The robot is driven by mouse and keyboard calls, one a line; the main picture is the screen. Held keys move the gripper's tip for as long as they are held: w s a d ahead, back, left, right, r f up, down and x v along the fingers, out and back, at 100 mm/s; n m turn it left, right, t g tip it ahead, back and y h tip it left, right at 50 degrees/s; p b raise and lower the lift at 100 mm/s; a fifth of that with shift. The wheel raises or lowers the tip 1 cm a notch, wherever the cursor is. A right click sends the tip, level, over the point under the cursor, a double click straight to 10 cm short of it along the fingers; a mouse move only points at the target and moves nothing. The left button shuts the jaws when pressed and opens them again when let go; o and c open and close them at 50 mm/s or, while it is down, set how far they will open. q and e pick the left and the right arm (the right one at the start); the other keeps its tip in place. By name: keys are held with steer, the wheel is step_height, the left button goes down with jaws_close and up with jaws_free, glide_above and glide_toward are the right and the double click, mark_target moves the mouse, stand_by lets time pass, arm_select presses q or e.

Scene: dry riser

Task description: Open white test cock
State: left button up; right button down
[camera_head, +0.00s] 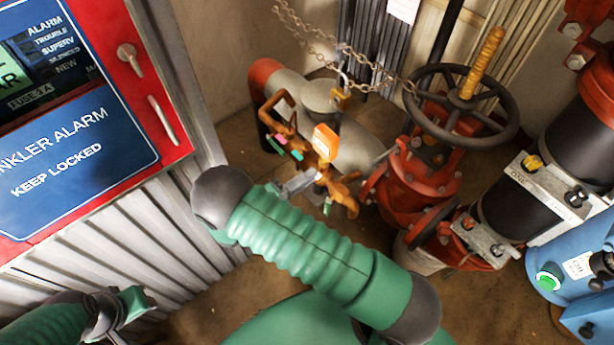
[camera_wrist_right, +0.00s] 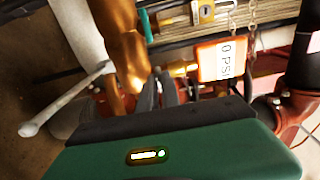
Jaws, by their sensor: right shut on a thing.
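The brass test cock assembly (camera_head: 338,188) stands beside the grey pipe body in the head view. My right gripper (camera_head: 312,181) reaches it from the left, its grey fingers at the brass body below the orange tag (camera_head: 325,142). In the right wrist view the right fingers (camera_wrist_right: 161,88) are close together beside the brass body (camera_wrist_right: 122,50). They are shut on a small part that they mostly hide, at the place of the white test cock. Pink (camera_head: 281,141) and green (camera_head: 296,154) handles show above. My left gripper (camera_head: 130,305) is at the lower left, away from the valves; its opening is unclear.
A red valve with a dark handwheel (camera_head: 460,107) stands to the right. A chain (camera_head: 335,45) and padlock (camera_head: 341,98) hang above the brass parts. The red and blue alarm panel (camera_head: 75,140) is on the left. A blue device (camera_head: 580,262) is at the far right.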

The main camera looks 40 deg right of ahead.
steer(key=shift+s+a+f, duration=0.1)
steer(key=shift+f, duration=0.1)
steer(key=n+p, duration=0.5)
steer(key=n, duration=0.4)
steer(key=shift+p, duration=0.4)
steer(key=c, duration=1.6)
jaws_free()
steer(key=shift+o, duration=0.2)
steer(key=shift+r, duration=0.1)
